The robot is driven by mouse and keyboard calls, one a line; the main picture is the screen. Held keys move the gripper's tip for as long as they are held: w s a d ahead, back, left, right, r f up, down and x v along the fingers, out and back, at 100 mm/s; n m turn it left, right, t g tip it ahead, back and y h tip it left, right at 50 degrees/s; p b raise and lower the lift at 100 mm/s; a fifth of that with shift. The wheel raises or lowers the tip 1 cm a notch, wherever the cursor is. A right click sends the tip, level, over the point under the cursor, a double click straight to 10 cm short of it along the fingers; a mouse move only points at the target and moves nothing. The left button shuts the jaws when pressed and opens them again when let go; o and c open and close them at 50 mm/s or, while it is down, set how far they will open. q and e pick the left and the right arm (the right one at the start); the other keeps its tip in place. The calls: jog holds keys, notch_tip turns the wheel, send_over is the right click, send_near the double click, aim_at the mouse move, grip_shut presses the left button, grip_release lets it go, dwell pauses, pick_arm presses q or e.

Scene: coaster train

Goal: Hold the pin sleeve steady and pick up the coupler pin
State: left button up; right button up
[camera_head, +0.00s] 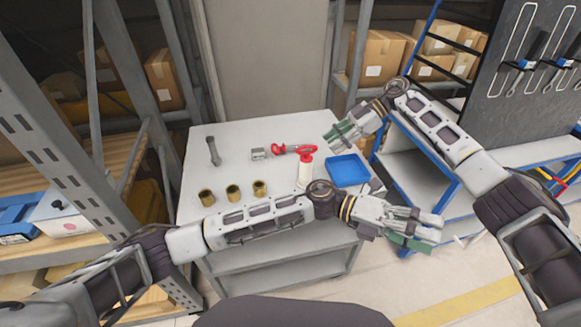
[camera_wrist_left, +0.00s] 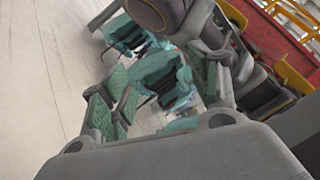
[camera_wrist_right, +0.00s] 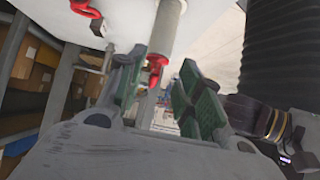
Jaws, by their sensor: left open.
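A dark grey pin (camera_head: 213,151) with a thicker head, seemingly the coupler pin, lies at the table's back left. Three brass sleeves (camera_head: 232,192) stand in a row near the front left; which one is the pin sleeve I cannot tell. My left gripper (camera_head: 424,232) is open and empty, beyond the table's front right corner, well away from pin and sleeves. Its green-padded fingers (camera_wrist_left: 160,95) are spread in the left wrist view. My right gripper (camera_head: 343,131) is above the table's back right edge. Its fingers (camera_wrist_right: 160,85) are apart and empty in the right wrist view.
A grey block (camera_head: 258,154), a red shackle (camera_head: 293,149), a white bottle with a red cap (camera_head: 305,172) and a blue tray (camera_head: 347,170) are on the white table (camera_head: 235,137). My left forearm crosses over the table's front. Shelves flank it; a tool board (camera_head: 520,60) stands right.

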pick_arm(q)
jog(key=w+a+f+t, duration=0.4)
jog(key=w+a, duration=0.2)
jog(key=w, duration=0.2)
jog(key=m+t+y, duration=0.5)
jog(key=t, duration=0.4)
send_near(300, 172)
jog(key=a, duration=0.2)
jog(key=shift+d, duration=0.15)
jog(key=shift+d, duration=0.15)
jog(key=shift+x, duration=6.8)
jog(key=shift+r, duration=0.15)
